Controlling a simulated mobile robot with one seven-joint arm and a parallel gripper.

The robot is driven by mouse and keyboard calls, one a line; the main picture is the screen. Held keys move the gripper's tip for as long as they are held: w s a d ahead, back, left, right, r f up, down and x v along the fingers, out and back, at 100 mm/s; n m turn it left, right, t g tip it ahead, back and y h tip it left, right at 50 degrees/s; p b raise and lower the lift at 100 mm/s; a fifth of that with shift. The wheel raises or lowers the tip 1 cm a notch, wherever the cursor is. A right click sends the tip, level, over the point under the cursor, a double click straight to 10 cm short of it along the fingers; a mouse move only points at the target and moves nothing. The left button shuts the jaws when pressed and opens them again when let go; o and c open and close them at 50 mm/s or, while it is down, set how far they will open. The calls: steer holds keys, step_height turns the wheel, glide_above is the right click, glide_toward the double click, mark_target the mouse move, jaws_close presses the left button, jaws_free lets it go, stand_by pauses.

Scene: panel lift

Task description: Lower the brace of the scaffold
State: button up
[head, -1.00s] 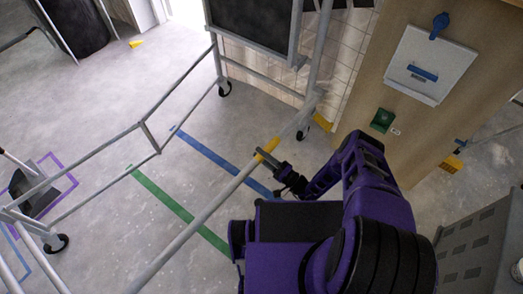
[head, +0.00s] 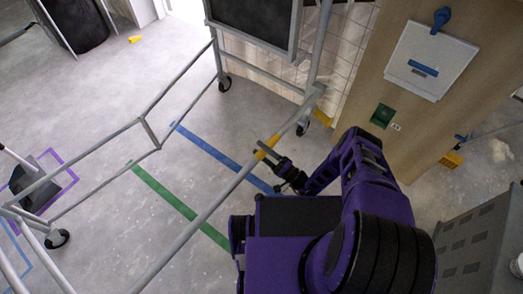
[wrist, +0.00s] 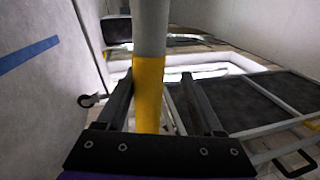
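The brace (head: 222,193) is a long grey bar of the scaffold (head: 146,133). It slants across the head view and has a yellow band (head: 266,148) partway along. My gripper (head: 265,155) is at this band. My gripper is open, and I cannot tell how deep the bar sits between the fingers.
A dark panel (head: 255,22) hangs in the scaffold's far end. Castors (head: 225,84) stand on the floor. A wooden wall (head: 395,75) with a white box is at right, and a grey cabinet (head: 480,240) at lower right. Floor inside the scaffold is clear, with blue and green tape.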

steer(key=shift+r, duration=0.1)
step_height(320, 180, up, 10)
steer(key=p, duration=0.3)
stand_by(0.5)
